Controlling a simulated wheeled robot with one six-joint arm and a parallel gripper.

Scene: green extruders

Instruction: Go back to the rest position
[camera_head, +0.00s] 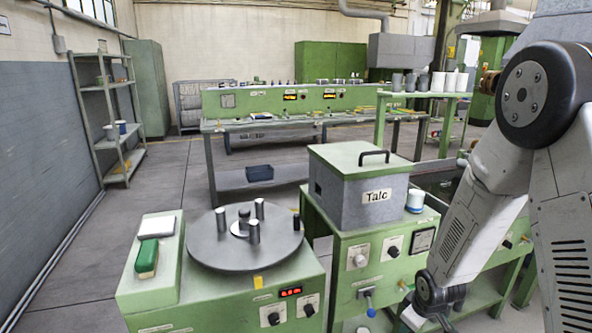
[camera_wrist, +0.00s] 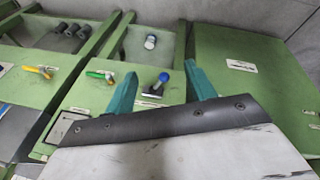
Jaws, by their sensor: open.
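My gripper (camera_wrist: 160,72) shows in the wrist view, with two teal fingers spread wide apart and nothing between them. Beyond the fingers is a green machine panel with a blue-knobbed lever (camera_wrist: 163,77), a green-handled valve (camera_wrist: 100,76) and a yellow-handled valve (camera_wrist: 38,71). My arm hangs down at the right side of the head view, bent at the elbow, with its end low near the front of the green machines. The fingers cannot be made out clearly there.
A grey Talc box (camera_head: 340,190) with a black handle stands on a green cabinet, a white jar (camera_head: 416,200) beside it. Left of it, a round grey turntable (camera_head: 218,252) carries several metal cylinders. A green brush (camera_head: 147,258) lies further left. Open floor (camera_head: 85,250) lies at left.

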